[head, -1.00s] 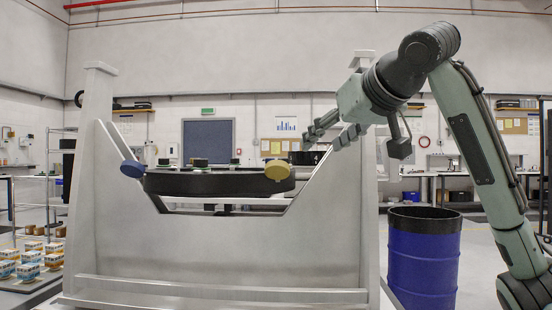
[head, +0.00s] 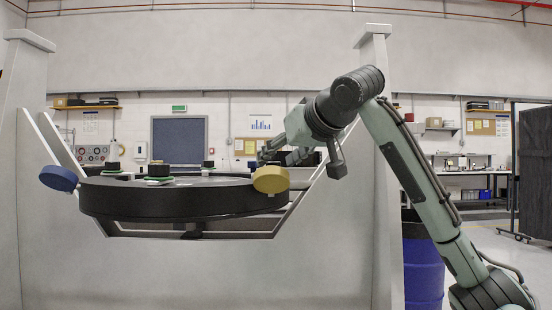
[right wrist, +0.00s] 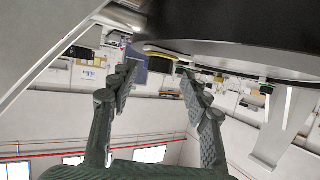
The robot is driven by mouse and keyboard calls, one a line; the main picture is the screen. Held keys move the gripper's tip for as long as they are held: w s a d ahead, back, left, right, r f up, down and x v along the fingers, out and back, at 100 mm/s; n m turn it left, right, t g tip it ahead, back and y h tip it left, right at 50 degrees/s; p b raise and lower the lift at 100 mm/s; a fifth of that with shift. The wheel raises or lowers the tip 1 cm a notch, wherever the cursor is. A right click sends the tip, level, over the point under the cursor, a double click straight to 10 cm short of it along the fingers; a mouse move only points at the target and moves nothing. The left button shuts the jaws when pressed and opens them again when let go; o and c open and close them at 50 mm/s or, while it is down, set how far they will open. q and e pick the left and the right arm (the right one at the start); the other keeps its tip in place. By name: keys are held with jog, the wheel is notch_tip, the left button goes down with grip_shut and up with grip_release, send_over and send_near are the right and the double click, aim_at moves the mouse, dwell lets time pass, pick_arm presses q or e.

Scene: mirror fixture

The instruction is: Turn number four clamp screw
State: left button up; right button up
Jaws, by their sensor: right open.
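The dark round mirror cell (head: 180,200) lies level in the pale fixture frame. Black knobs on green bases, one of them the front knob (head: 158,172), stand on its top. A blue knob (head: 59,178) is on its left rim and a yellow knob (head: 270,179) on its right. I cannot read which screw is number four. My right gripper (head: 268,154) is open and empty, just above and behind the yellow knob in the head view. In the right wrist view its fingers (right wrist: 158,72) are spread below the dark cell (right wrist: 235,28). My left gripper is out of view.
The fixture's right upright (head: 374,110) stands close to my right forearm. A blue drum (head: 423,262) is behind my arm at the right. Workbenches and shelves line the far wall, with open floor between.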

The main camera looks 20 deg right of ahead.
jog(key=shift+x, duration=0.9)
grip_shut()
jog(key=shift+a+m+h, duration=0.25)
jog(key=shift+m+h, duration=0.75)
jog(key=shift+h, duration=0.1)
jog(key=shift+m+h, duration=0.6)
jog(key=shift+h, duration=0.1)
grip_release()
